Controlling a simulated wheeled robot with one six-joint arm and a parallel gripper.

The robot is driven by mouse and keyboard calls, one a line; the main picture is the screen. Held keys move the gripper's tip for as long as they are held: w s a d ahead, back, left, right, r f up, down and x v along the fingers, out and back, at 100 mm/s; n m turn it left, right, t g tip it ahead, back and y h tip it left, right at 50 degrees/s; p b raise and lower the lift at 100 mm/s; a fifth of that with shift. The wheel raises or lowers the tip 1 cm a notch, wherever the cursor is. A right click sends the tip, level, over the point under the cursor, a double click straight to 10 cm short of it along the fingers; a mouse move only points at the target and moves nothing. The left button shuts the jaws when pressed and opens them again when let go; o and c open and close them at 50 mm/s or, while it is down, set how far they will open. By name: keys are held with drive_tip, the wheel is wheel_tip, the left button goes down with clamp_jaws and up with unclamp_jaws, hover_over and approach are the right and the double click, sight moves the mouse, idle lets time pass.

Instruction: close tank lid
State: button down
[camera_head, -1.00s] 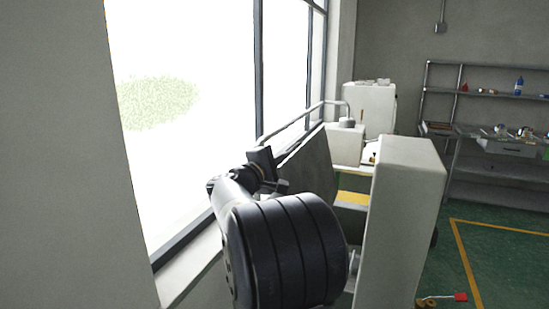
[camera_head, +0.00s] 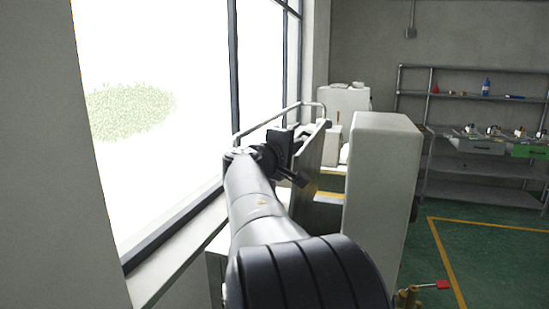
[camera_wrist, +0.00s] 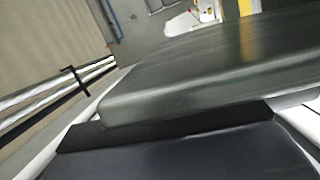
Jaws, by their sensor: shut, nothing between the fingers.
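The tank lid (camera_head: 309,160) looks like a grey-green flat panel, standing steeply tilted beside the window in the head view. In the wrist view the lid (camera_wrist: 205,75) is a broad dark slab with a rounded edge filling the middle. My gripper (camera_wrist: 165,132) shows as dark, closed fingers along the bottom of the wrist view, right at the slab's near edge. Whether it touches the lid or lies just short of it, I cannot tell. In the head view my wrist is at the lid's left side, and the fingertips are hard to make out. The tank opening is hidden.
A tall white cabinet (camera_head: 384,175) stands close to the right of the lid. A bent metal pipe (camera_head: 280,114) runs behind it along the window; a shiny rod (camera_wrist: 50,100) shows at left in the wrist view. Shelves (camera_head: 475,130) stand at the back right, with open green floor before them.

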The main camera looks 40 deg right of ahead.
drive_tip(key=shift+s+d+f+m+y+b, duration=0.15)
drive_tip(key=shift+s+d+m+b, duration=0.2)
drive_tip(key=shift+s, duration=0.4)
drive_tip(key=shift+s+d+f+m+y+b, duration=0.1)
drive_tip(key=shift+s+d+m+b, duration=0.15)
drive_tip(key=shift+s+d, duration=0.35)
drive_tip(key=shift+s+d+f+m+y+b, duration=0.15)
drive_tip(key=shift+s+d+m+b, duration=0.2)
drive_tip(key=shift+s, duration=0.55)
drive_tip(key=shift+a+r, duration=0.1)
wheel_tip(320, 180, up, 5)
drive_tip(key=p, duration=0.4)
drive_tip(key=s+a+r+b, duration=0.1)
drive_tip(key=s+a+b, duration=0.2)
drive_tip(key=a, duration=0.5)
drive_tip(key=shift+s+a+r, duration=0.2)
drive_tip(key=shift+s+a, duration=0.1)
drive_tip(key=shift+s, duration=0.45)
